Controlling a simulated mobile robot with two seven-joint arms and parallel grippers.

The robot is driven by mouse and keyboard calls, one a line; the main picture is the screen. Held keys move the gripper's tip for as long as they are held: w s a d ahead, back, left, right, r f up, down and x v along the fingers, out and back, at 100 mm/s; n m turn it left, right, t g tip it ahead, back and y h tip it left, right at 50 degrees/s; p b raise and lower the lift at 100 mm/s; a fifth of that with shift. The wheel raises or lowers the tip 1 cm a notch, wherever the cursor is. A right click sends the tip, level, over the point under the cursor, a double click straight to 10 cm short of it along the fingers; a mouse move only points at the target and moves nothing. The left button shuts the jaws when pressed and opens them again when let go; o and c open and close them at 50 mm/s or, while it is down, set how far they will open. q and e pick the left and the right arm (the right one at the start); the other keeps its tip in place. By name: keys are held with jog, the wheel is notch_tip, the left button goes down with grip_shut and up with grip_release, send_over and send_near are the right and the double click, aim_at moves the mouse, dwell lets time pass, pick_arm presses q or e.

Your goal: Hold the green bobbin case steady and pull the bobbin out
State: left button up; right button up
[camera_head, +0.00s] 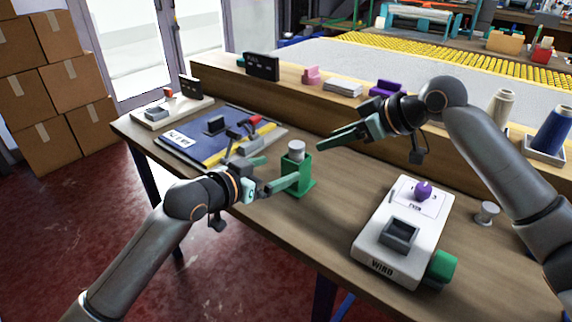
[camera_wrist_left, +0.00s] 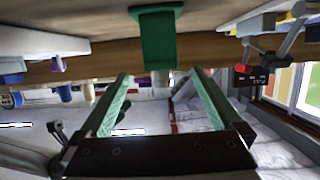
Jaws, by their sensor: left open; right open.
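The green bobbin case (camera_head: 299,186) stands upright on the wooden table. The pale grey bobbin (camera_head: 297,148) shows at its top, partly sunk in it. My left gripper (camera_head: 279,171) is open just left of the case, its fingers pointing toward it. In the left wrist view, which looks upside down, the case (camera_wrist_left: 157,40) lies ahead between the lines of the open fingers (camera_wrist_left: 162,74); no contact is clear. My right gripper (camera_head: 338,140) is open and empty, above the table to the right of the bobbin, its fingers pointing left.
A white machine (camera_head: 376,250) with a purple knob (camera_head: 423,190) and green end stands front right. A small spool (camera_head: 487,213) is beside it. A blue mat (camera_head: 190,138) with tools lies left. A raised wooden shelf (camera_head: 285,92) runs behind.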

aim_at(303, 159)
pick_arm(q)
jog(key=x, duration=1.1)
jog(key=shift+w+d+f, duration=0.15)
jog(key=shift+w+f, duration=0.05)
jog(key=shift+w, duration=0.15)
jog(key=shift+c, duration=0.2)
